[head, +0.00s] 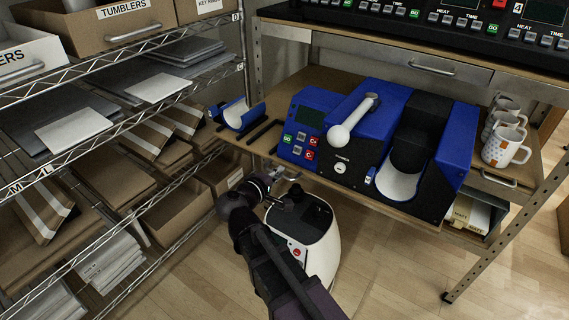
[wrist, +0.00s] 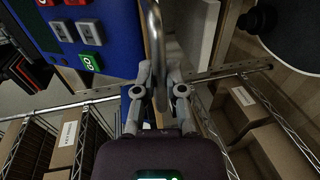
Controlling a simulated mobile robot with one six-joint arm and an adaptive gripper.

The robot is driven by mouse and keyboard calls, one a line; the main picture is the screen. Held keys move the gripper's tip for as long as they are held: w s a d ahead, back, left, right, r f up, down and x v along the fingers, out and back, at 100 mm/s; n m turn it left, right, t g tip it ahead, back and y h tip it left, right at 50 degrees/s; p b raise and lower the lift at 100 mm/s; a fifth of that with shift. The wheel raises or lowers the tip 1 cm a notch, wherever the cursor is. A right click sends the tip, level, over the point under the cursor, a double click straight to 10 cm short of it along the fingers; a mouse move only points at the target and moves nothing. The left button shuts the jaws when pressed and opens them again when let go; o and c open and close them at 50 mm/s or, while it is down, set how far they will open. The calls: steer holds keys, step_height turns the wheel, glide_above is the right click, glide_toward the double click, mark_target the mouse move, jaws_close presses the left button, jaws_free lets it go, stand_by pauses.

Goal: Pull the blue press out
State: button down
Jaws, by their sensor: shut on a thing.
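The blue press (head: 375,115) stands on a wooden pull-out shelf (head: 263,80) under the bench top. It has a white-knobbed lever, a dark open front and a button panel. A silver handle (head: 291,173) is on the shelf's front edge, below the press's left end. My gripper (head: 268,192) is at this handle, partly hidden by its own links in the head view. In the wrist view my gripper (wrist: 159,82) is shut on the curved metal handle (wrist: 155,38), with a finger on each side. The press's blue side and green button (wrist: 90,62) show beside it.
White mugs (head: 505,140) stand right of the press, near a second shelf handle (head: 496,178). A loose blue cradle (head: 238,116) lies at the shelf's left end. A wire rack with boxes (head: 95,24) is close on the left. Bare wooden floor (head: 400,275) lies in front.

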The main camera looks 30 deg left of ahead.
steer(key=v, duration=0.2)
steer(key=f+v, duration=0.1)
steer(key=v, duration=0.2)
steer(key=shift+s, duration=0.35)
steer(key=c, duration=0.7)
jaws_free()
